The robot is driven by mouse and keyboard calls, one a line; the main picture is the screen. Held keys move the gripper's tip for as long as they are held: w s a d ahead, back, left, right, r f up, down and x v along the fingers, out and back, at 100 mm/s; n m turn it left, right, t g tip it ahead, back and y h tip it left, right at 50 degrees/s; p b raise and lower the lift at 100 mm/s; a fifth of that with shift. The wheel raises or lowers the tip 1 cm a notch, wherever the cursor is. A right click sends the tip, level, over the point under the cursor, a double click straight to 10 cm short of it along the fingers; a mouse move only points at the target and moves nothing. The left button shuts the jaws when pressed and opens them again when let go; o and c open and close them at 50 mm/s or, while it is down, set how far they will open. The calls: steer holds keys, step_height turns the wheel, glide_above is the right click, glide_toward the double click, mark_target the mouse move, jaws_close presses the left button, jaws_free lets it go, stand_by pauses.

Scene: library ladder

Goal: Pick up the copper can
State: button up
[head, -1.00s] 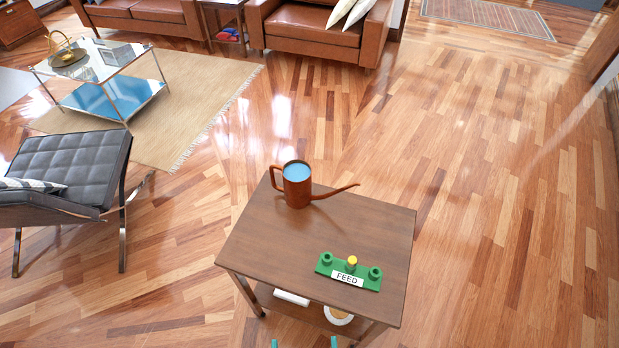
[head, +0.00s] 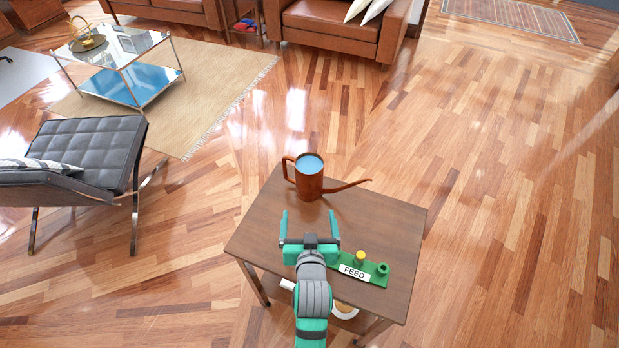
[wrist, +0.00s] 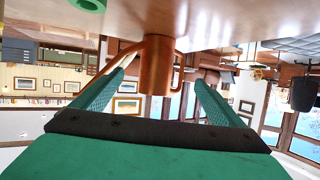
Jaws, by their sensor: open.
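The copper can (head: 309,184) stands upright near the far edge of the small wooden table (head: 258,232). Its loop handle is on the left, its long thin spout points right, and its open top shows blue inside. My gripper (head: 311,220) is open and empty over the table, on the near side of the can and apart from it. In the wrist view, which appears upside down, the can (wrist: 156,68) shows between and beyond the two green fingers (wrist: 160,98).
A green holder with a FEED label and a yellow knob (head: 361,257) sits at the table's near right, partly behind my arm. A black chair (head: 85,150) stands left. A glass-topped table (head: 118,50) and brown sofa (head: 335,28) are beyond. The floor to the right is clear.

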glide_toward(309, 166)
steer(key=f, duration=0.2)
steer(key=shift+n, duration=0.3)
steer(key=x, duration=1.1)
steer(key=shift+w+r, duration=0.15)
steer(key=shift+r, duration=0.1)
steer(key=c, duration=1.2)
steer(key=shift+r, duration=0.2)
steer(key=shift+c, duration=0.2)
